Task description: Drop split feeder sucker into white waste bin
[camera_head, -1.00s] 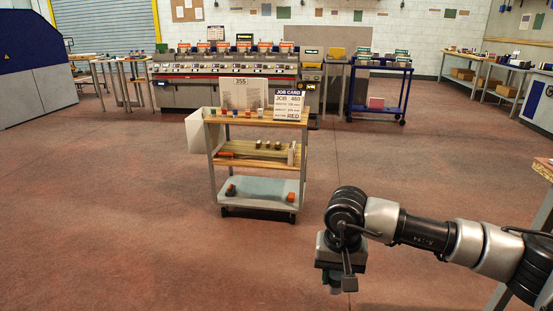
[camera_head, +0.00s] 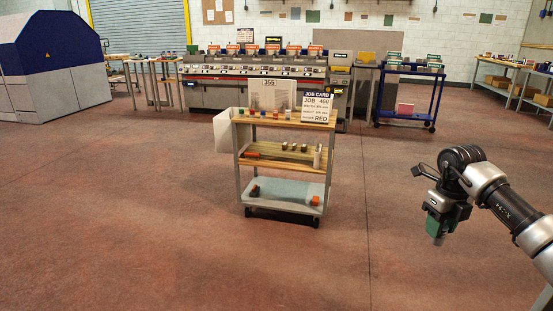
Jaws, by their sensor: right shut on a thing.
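My right gripper (camera_head: 438,219) is at the right of the head view, pointing down above the bare floor. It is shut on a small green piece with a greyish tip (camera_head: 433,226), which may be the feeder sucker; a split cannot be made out. A white box-like holder (camera_head: 224,131) hangs on the left side of the cart and may be the white waste bin; its inside is hidden. My right gripper is well to the right of it and nearer to me. My left gripper is not in view.
A three-shelf cart (camera_head: 283,165) on wheels stands mid-view, with small coloured parts and a job card (camera_head: 316,104). Behind it are a long printing machine (camera_head: 250,75) and a blue cart (camera_head: 407,95). A blue-and-grey machine (camera_head: 55,70) stands left. The near floor is clear.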

